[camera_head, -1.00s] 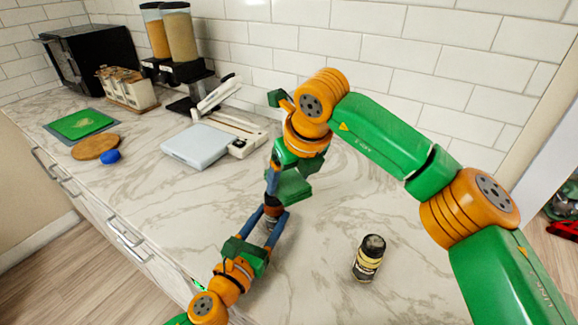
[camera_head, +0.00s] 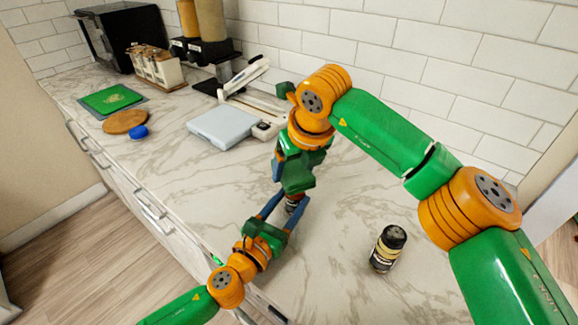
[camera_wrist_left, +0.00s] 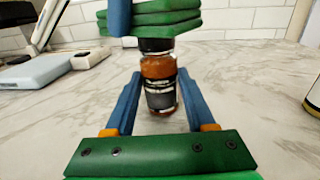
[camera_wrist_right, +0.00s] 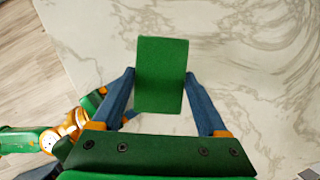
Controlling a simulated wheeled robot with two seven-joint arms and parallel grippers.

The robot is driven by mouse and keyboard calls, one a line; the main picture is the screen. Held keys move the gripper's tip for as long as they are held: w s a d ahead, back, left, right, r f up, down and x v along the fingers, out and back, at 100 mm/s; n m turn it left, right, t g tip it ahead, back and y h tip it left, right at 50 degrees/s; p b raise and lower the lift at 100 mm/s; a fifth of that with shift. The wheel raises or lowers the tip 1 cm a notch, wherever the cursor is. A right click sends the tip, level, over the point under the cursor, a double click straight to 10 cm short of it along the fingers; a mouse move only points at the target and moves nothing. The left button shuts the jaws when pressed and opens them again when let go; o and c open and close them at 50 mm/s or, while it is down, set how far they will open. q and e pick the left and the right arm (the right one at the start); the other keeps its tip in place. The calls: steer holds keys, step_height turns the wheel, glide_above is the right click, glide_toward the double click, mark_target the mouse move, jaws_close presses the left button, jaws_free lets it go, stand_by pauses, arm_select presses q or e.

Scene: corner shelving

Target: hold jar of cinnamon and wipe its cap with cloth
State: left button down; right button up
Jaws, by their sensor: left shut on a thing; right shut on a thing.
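My left gripper (camera_head: 284,204) is shut around the jar of cinnamon (camera_wrist_left: 160,68), a reddish-brown jar with a dark label and black cap. The jar stands upright between the blue fingers in the left wrist view. My right gripper (camera_wrist_right: 158,92) is shut on the green cloth (camera_wrist_right: 162,75), a folded stack that also shows in the head view (camera_head: 298,174). In the left wrist view the cloth (camera_wrist_left: 165,22) is right over the cap and seems to touch it. The cloth hides the jar in the right wrist view.
Another jar (camera_head: 388,248) with a dark cap stands on the marble counter (camera_head: 335,265) to the right. A flat grey device (camera_head: 222,127), a jar rack (camera_head: 155,67), a green cutting board (camera_head: 112,99), a wooden board (camera_head: 125,121) and a blue item (camera_head: 138,132) are farther left.

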steer(key=d, duration=0.2)
steer(key=shift+s+d, duration=0.15)
steer(key=shift+d, duration=0.2)
steer(key=shift+d+r, duration=0.15)
steer(key=shift+d, duration=0.3)
steer(key=shift+r, duration=3.85)
